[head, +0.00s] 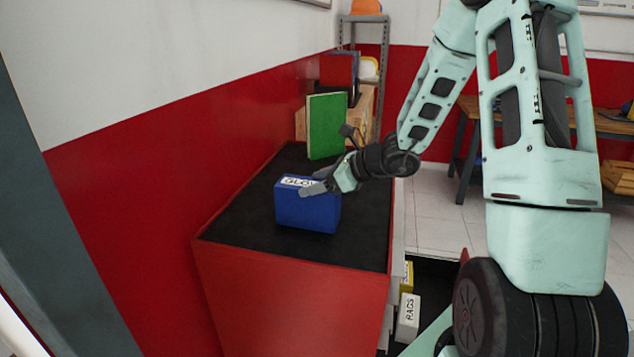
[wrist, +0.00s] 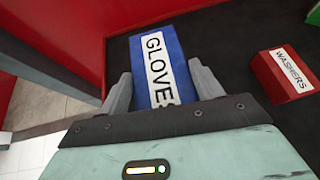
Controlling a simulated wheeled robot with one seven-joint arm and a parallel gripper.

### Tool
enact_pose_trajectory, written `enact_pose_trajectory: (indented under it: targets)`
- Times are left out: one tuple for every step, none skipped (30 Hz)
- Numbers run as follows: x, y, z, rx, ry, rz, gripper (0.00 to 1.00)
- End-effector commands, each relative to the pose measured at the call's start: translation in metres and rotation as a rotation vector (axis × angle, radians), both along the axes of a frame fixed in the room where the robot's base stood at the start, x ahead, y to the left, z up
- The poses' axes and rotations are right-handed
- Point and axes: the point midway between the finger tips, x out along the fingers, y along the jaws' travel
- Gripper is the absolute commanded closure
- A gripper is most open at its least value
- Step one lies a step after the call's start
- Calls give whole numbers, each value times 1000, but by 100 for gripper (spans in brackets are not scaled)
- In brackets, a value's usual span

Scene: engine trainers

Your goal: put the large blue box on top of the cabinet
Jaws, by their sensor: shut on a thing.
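The large blue box (head: 307,214) with a white label is at the top of the red cabinet (head: 290,295), over its black top surface. In the wrist view the label on the blue box (wrist: 175,50) reads GLOVES. My gripper (head: 318,188) reaches in from the right and is shut on the box near its upper part. In the wrist view the fingers of my gripper (wrist: 163,84) lie on either side of the box. The box looks upright. I cannot tell whether its underside touches the cabinet top.
A small red box labelled WASHERS (wrist: 288,75) stands on the black top beside the blue box. A green box (head: 326,126) stands at the back of the cabinet. Below, right of the cabinet, are a white RAGS box (head: 408,318) and a yellow box (head: 407,277). The front left top is clear.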

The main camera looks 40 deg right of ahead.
Motion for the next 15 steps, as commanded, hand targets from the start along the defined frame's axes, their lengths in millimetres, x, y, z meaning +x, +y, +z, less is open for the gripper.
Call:
enact_pose_trajectory:
  targets:
    - [0, 0, 0, 0, -1, 0, 89]
    - [0, 0, -1, 0, -1, 0, 89]
    - [0, 0, -2, 0, -1, 0, 89]
    - [0, 0, -3, 0, -1, 0, 89]
    - [0, 0, -4, 0, -1, 0, 89]
    - [0, 0, -3, 0, 0, 0, 24]
    - [0, 0, -3, 0, 0, 0, 16]
    - [0, 0, -3, 0, 0, 0, 12]
    - [0, 0, -3, 0, 0, 0, 12]
    - [0, 0, -3, 0, 0, 0, 12]
    - [0, 0, -3, 0, 0, 0, 12]
    - [0, 0, -3, 0, 0, 0, 12]
    - [0, 0, -3, 0, 0, 0, 12]
    - [0, 0, -3, 1, 0, 0, 12]
    - [0, 0, -2, 0, 0, 0, 12]
